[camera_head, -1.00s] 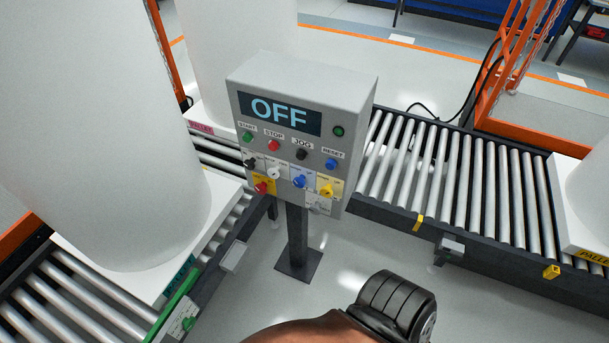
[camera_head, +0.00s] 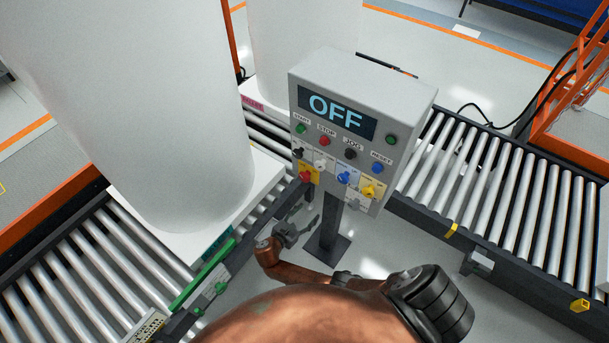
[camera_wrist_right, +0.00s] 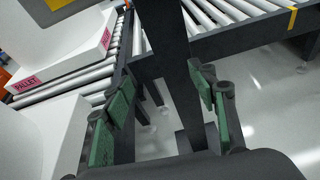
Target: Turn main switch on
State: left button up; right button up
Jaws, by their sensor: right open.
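The grey control box (camera_head: 352,125) stands on a dark post (camera_head: 328,228), its display reading OFF. A red switch (camera_head: 305,176) on a yellow plate sits at its lower left, beside black, white, blue and yellow knobs (camera_head: 369,191); their small labels are unreadable, so I cannot tell which is the main switch. My right gripper (camera_head: 298,230) is open and empty, below and left of the red switch, apart from the box. In the right wrist view, its green-padded fingers (camera_wrist_right: 165,85) are spread, with the post (camera_wrist_right: 168,60) beyond and between them. My left gripper is not in view.
Roller conveyors run at the left (camera_head: 85,265) and right (camera_head: 490,185) of the box. A large white tank (camera_head: 160,110) stands on a pallet close at the left, with another behind. Green buttons (camera_head: 221,287) are on the left conveyor's edge. Clear floor surrounds the post.

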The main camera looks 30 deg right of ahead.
aim_at(303, 179)
jog(key=w+a+r+t+h, duration=0.1)
jog(key=w+a+r+h, duration=0.1)
jog(key=r, duration=0.5)
jog(key=w+a+r+h, duration=0.1)
jog(key=w+r, duration=0.2)
jog(key=r, duration=0.5)
jog(key=shift+n, duration=0.4)
jog(key=x, duration=0.7)
jog(key=shift+f+p, duration=0.1)
jog(key=shift+p, duration=0.3)
jog(key=shift+s, duration=0.1)
jog(key=shift+c, duration=0.3)
jog(key=shift+f, duration=0.1)
jog(key=c, duration=1.1)
